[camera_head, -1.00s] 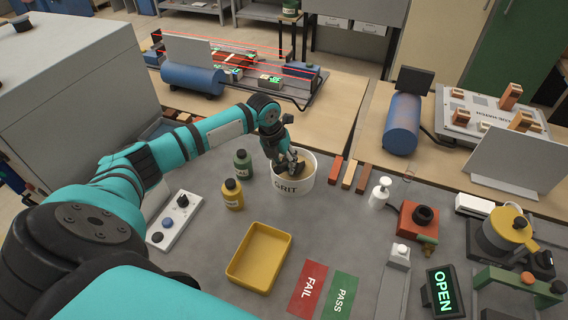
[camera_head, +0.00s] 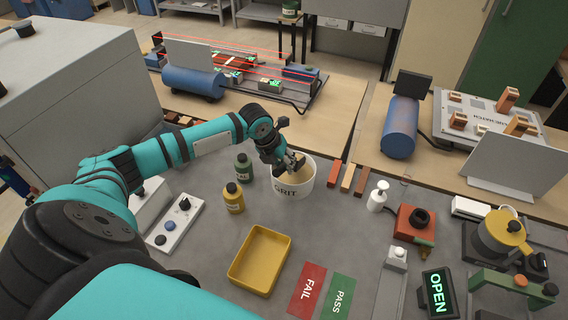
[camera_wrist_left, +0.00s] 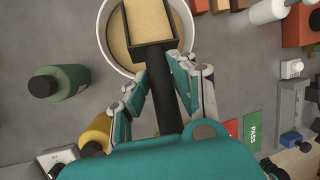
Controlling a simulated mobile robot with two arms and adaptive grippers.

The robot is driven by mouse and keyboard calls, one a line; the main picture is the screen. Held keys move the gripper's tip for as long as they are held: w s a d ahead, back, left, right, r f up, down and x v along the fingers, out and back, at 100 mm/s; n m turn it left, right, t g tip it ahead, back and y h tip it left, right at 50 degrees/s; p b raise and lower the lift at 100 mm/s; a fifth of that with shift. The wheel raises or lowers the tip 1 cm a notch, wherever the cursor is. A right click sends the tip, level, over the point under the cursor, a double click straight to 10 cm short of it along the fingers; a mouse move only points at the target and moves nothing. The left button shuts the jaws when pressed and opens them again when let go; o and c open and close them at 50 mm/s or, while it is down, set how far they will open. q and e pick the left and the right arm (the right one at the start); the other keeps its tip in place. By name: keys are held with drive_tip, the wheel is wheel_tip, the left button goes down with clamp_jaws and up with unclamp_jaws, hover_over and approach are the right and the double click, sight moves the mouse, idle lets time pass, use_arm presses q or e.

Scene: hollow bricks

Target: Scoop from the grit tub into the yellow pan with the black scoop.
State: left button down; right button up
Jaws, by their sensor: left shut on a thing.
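The white grit tub (camera_head: 294,184), holding tan grit, stands on the grey bench in the middle of the head view; its rim also shows in the left wrist view (camera_wrist_left: 106,40). My left gripper (camera_head: 292,166) is over the tub, its fingers shut on the handle of the black scoop (camera_wrist_left: 184,82). In the left wrist view the scoop's head is within the tub's outline and is filled with grit. The yellow pan (camera_head: 261,259) lies in front of the tub, and its inside looks empty. My right gripper is not in view.
A green bottle (camera_head: 244,166) and a yellow bottle (camera_head: 233,197) stand left of the tub. Red FAIL (camera_head: 307,289) and green PASS (camera_head: 340,295) cards lie right of the pan. Several brick bars (camera_head: 347,178) lie right of the tub. A switch box (camera_head: 174,224) is at left.

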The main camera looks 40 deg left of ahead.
sight(281, 165)
use_arm(q)
drive_tip(key=shift+r+p, duration=0.4)
drive_tip(key=shift+r, duration=0.3)
drive_tip(key=shift+s+f, duration=0.2)
drive_tip(key=shift+s, duration=0.05)
drive_tip(key=shift+s+f+t+b, duration=0.1)
drive_tip(key=shift+s+t+b, duration=0.4)
drive_tip(key=shift+t, duration=0.5)
drive_tip(key=shift+s+d+t+y+b, duration=0.2)
drive_tip(key=shift+s+t+y+b, duration=0.1)
drive_tip(key=shift+s+t+b, duration=0.5)
drive_tip(key=shift+r+t+p, duration=0.3)
drive_tip(key=shift+r+p, duration=0.15)
drive_tip(key=shift+r, duration=0.35)
drive_tip(key=shift+s+d+r+m, duration=0.15)
drive_tip(key=shift+s+r+m, duration=0.2)
drive_tip(key=shift+r, duration=0.2)
